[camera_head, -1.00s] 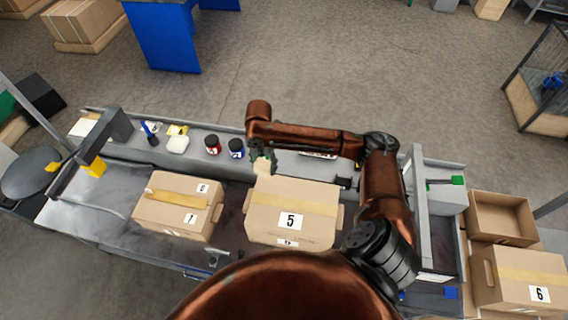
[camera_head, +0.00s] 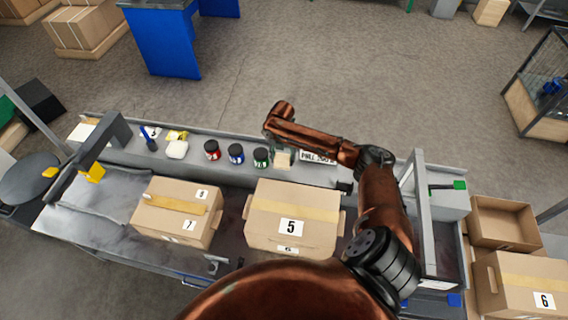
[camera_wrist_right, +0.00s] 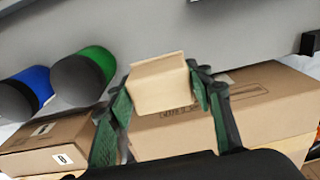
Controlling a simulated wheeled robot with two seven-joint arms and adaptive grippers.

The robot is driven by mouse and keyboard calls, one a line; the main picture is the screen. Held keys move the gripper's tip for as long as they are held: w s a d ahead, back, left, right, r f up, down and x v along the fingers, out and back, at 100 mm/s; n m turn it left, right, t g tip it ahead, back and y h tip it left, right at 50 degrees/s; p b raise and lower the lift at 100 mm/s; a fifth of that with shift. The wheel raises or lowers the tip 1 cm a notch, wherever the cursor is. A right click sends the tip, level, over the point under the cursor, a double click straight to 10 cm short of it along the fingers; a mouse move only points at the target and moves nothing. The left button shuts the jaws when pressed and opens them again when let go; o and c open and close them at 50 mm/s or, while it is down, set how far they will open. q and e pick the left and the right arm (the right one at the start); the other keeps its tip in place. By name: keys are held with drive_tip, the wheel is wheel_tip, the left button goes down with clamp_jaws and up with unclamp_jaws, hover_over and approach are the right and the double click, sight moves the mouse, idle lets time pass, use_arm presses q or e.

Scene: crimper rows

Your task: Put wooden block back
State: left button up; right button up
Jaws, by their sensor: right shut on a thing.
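The wooden block (camera_head: 282,160) is a small pale tan piece near the back ledge of the workbench, behind the box marked 5. In the right wrist view the block (camera_wrist_right: 160,88) sits between the two green-padded fingers of my right gripper (camera_wrist_right: 162,98), which is shut on it. In the head view the right forearm partly covers the gripper. I cannot tell whether the block touches the ledge below. My left gripper is not in view.
Red, blue and green-labelled jars (camera_head: 261,157) stand on the ledge left of the block. A white label plate (camera_head: 317,157) is to its right. Box 5 (camera_head: 293,205) and a smaller box (camera_head: 177,212) lie in front. Box 6 (camera_head: 520,280) is far right.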

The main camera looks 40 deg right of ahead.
sight(284, 154)
drive_tip(key=shift+w+d+f, duration=0.3)
drive_tip(key=shift+d+f, duration=0.25)
drive_tip(key=shift+f, duration=0.25)
drive_tip(key=shift+d+f, duration=0.1)
drive_tip(key=shift+f, duration=1.5)
drive_tip(key=shift+f+b, duration=0.1)
drive_tip(key=shift+b, duration=0.2)
drive_tip(key=o, duration=1.1)
wheel_tip(284, 154, up, 12)
drive_tip(key=shift+r+p, duration=0.15)
drive_tip(key=shift+p, duration=0.35)
